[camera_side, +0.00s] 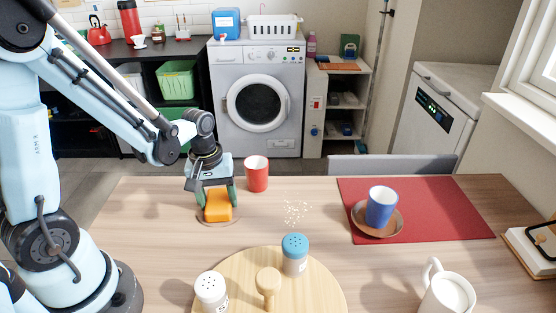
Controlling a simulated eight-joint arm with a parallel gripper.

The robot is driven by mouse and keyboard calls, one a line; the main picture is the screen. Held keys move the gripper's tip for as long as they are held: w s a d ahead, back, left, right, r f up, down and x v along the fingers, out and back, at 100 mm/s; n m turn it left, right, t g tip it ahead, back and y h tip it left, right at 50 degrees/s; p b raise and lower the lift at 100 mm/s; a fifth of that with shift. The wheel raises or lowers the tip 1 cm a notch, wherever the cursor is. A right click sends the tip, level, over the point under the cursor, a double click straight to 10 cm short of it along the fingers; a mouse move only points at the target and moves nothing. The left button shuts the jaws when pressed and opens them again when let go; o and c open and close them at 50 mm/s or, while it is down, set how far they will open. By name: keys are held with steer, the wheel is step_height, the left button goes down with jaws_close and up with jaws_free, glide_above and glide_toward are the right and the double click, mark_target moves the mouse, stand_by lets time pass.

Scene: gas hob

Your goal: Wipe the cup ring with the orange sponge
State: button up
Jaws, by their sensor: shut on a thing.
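The orange sponge (218,205) is between the fingers of my gripper (217,197), low over the wooden table at its left. My gripper points down and is shut on the sponge. A thin brownish ring mark, the cup ring (205,220), shows on the table around the sponge's lower edge. The sponge and gripper hide part of the ring. I cannot tell whether the sponge touches the table.
A red cup (256,174) stands just right of my gripper. White crumbs (296,211) lie further right. A round board (325,290) with shakers is in front. A blue cup (381,207) stands on a saucer on a red mat (455,215). A white mug (447,295) is front right.

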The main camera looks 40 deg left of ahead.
mark_target(211, 226)
steer(key=shift+s+d, duration=1.95)
steer(key=shift+s+a, duration=0.45)
steer(key=shift+a, duration=0.15)
steer(key=shift+o, duration=0.2)
steer(key=shift+w+a+f, duration=0.2)
steer(key=shift+w+a, duration=3.65)
steer(key=shift+a, duration=0.05)
steer(key=shift+s+d+r, duration=0.1)
steer(key=shift+r, duration=2.95)
steer(key=shift+r, duration=1.5)
